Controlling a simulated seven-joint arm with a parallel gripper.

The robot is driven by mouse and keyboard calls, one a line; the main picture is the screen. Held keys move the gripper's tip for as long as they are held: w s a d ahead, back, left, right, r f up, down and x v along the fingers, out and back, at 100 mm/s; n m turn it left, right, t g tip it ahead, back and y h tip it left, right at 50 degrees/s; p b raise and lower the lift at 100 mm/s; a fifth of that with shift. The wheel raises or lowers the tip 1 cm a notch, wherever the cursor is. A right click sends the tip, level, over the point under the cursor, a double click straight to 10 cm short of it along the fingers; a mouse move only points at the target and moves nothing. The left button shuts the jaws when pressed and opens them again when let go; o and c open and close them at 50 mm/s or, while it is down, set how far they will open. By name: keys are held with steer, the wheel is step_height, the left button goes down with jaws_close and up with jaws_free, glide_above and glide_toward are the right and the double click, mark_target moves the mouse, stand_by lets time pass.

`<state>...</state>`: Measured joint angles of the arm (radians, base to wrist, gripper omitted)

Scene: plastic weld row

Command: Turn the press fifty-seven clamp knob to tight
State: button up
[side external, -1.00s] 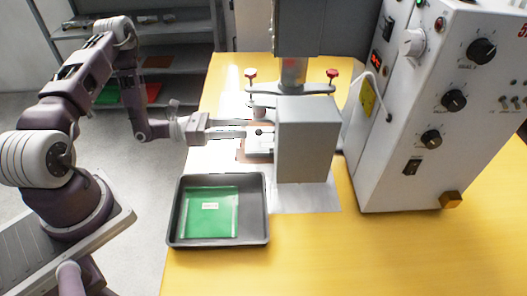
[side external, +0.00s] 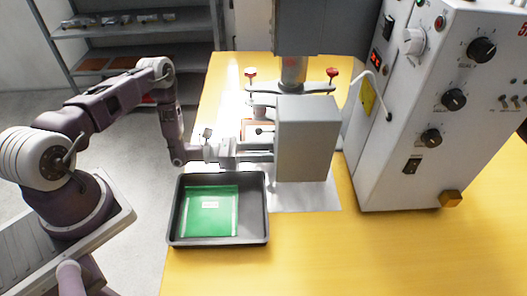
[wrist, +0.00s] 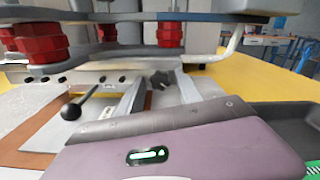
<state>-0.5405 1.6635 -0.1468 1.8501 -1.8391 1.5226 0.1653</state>
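The press (side external: 292,72) stands on the yellow table with a grey box (side external: 306,140) at its front. A small dark knob-like part (wrist: 160,77) shows between my fingertips in the wrist view; I cannot tell whether it is the clamp knob or how it is turned. My gripper (wrist: 158,92) is open, its two fingers apart and pointing at the press base. In the side view my gripper (side external: 268,151) reaches the left side of the grey box, which may hide its tips. A black ball-ended lever (wrist: 72,110) is left of the fingers in the wrist view.
Red knobs (side external: 250,72) sit on the press crossbar above my gripper. A dark tray (side external: 218,240) with a green sheet (side external: 209,211) lies just in front of my arm. A white control cabinet (side external: 430,110) with several black dials stands at the right. The front right table is clear.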

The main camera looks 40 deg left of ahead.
jaws_close()
steer(key=shift+m, duration=1.3)
steer(key=shift+o, duration=1.6)
jaws_free()
steer(key=shift+s, duration=0.1)
steer(key=v, duration=0.7)
steer(key=shift+r, duration=0.1)
